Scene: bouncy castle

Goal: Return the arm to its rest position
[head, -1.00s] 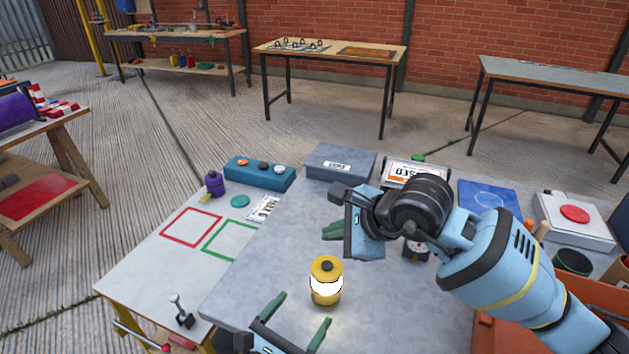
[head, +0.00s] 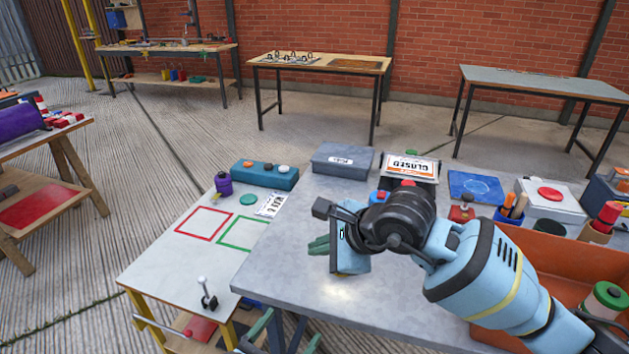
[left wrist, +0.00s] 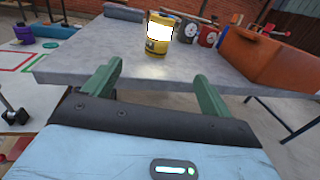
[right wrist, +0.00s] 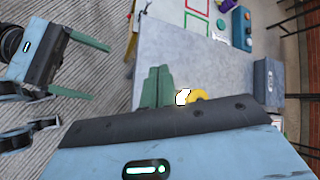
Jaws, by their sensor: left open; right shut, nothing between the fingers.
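My right gripper (head: 318,246) hangs above the grey table in the head view, its arm coming in from the right. Its green fingers are together and empty in the right wrist view (right wrist: 157,70). My left gripper (head: 288,336) is low at the bottom edge of the head view, by the table's near edge. Its fingers are apart with nothing between them in the left wrist view (left wrist: 160,70). A yellow lantern (left wrist: 160,33) with a bright white band stands on the table beyond them. It is partly hidden in the right wrist view (right wrist: 198,96) and not visible in the head view.
The grey table (head: 285,270) holds a grey box (head: 342,160), a sign (head: 411,169) and an orange bin (head: 560,262) at the right. A lower white table (head: 170,255) with a lever (head: 207,293) adjoins at the left. Concrete floor is open behind.

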